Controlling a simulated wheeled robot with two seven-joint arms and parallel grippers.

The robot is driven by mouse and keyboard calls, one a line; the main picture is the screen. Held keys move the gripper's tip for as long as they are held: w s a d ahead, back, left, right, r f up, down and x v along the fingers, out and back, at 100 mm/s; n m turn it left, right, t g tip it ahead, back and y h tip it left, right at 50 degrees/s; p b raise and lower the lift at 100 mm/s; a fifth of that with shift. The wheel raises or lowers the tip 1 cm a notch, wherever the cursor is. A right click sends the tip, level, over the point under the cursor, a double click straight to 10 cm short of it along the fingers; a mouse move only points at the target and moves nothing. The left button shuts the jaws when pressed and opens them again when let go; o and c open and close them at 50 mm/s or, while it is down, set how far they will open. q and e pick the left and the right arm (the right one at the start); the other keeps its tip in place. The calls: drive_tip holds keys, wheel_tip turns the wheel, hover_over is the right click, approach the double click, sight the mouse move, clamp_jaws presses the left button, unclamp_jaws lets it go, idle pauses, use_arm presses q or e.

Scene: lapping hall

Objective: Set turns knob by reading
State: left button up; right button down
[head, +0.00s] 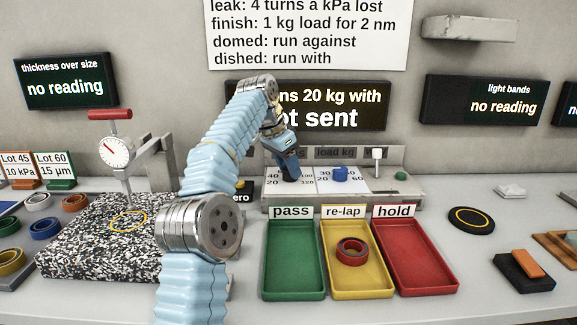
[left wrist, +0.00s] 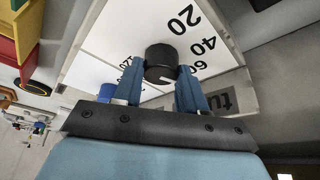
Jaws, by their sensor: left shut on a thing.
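My left gripper (head: 289,168) reaches over the control panel (head: 390,196) from the left. In the left wrist view its blue fingers (left wrist: 161,72) are shut on the black turns knob (left wrist: 160,58), one on each side. The knob has a white mark and stands on a white dial plate printed with 20, 40 and 60. In the head view the gripper mostly hides the knob. The wall display (head: 345,105) reads "ns 20 kg with" and "ot sent", its left part hidden by my arm. My right gripper is out of view.
Right of the turns knob are a blue load knob (head: 340,174), a white-topped lever (head: 377,158) and a green button (head: 400,176). Green, yellow and red trays stand in front; the yellow re-lap tray (head: 338,288) holds rings. A dial gauge (head: 115,151) stands over a speckled plate at left.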

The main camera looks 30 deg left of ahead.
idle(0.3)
use_arm(q)
drive_tip(key=o, duration=1.1)
drive_tip(key=shift+c, duration=0.2)
